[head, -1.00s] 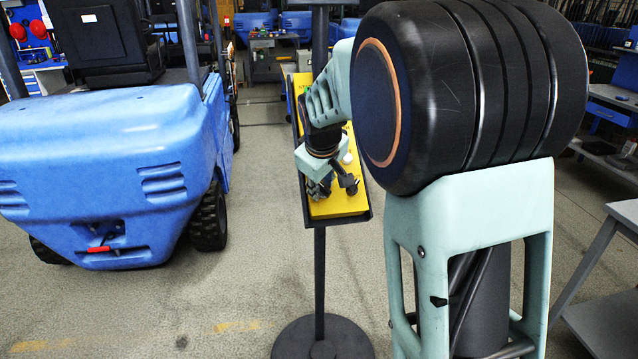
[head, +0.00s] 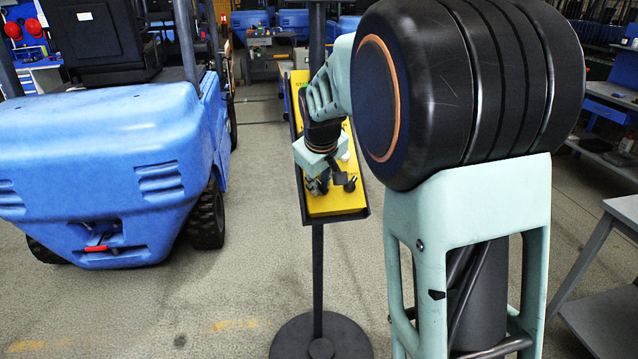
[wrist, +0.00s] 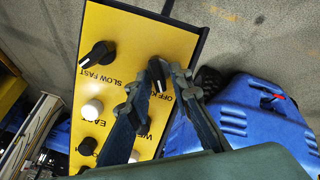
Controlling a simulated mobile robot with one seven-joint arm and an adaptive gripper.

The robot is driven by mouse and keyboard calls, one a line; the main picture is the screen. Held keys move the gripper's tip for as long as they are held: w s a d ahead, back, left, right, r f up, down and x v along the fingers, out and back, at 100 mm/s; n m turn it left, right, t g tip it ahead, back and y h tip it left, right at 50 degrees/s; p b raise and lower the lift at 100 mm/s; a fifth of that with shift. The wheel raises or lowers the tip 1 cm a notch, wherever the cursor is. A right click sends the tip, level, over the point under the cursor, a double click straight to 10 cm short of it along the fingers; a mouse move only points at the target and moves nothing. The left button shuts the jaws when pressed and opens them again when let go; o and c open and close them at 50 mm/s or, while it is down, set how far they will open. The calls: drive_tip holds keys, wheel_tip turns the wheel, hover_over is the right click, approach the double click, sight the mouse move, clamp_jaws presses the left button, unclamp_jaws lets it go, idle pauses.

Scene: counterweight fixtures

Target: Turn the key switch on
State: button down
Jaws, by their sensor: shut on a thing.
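The yellow control panel (head: 335,205) stands on a dark post, tilted toward me. In the wrist view the panel (wrist: 128,45) carries a black switch knob (wrist: 157,72) near its edge, beside an "OFF" label; other lettering there is partly covered. My gripper (wrist: 154,80) has a finger on each side of this knob and is shut on it. In the head view my gripper (head: 317,186) is low over the panel's lower left part, and my wrist hides the knob there.
A second black knob (wrist: 98,54), marked "SLOW FAST", and a white button (wrist: 92,109) sit close by on the panel. A blue vehicle (head: 110,160) stands to the left. A grey bench (head: 610,270) is at the right. Floor between vehicle and post is clear.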

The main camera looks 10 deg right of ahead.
drive_tip(key=m, duration=0.4)
drive_tip(key=m+y+b, duration=0.1)
drive_tip(key=m, duration=0.1)
drive_tip(key=shift+d+m, duration=0.35)
drive_tip(key=shift+m, duration=0.05)
drive_tip(key=m, duration=0.3)
drive_tip(key=shift+d+y, duration=0.15)
drive_tip(key=shift+y, duration=0.15)
drive_tip(key=shift+d+m+y+b, duration=0.15)
drive_tip(key=shift+m+y+b, duration=0.2)
drive_tip(key=shift+m, duration=1.65)
drive_tip(key=c, duration=2)
unclamp_jaws()
drive_tip(key=shift+c, duration=0.2)
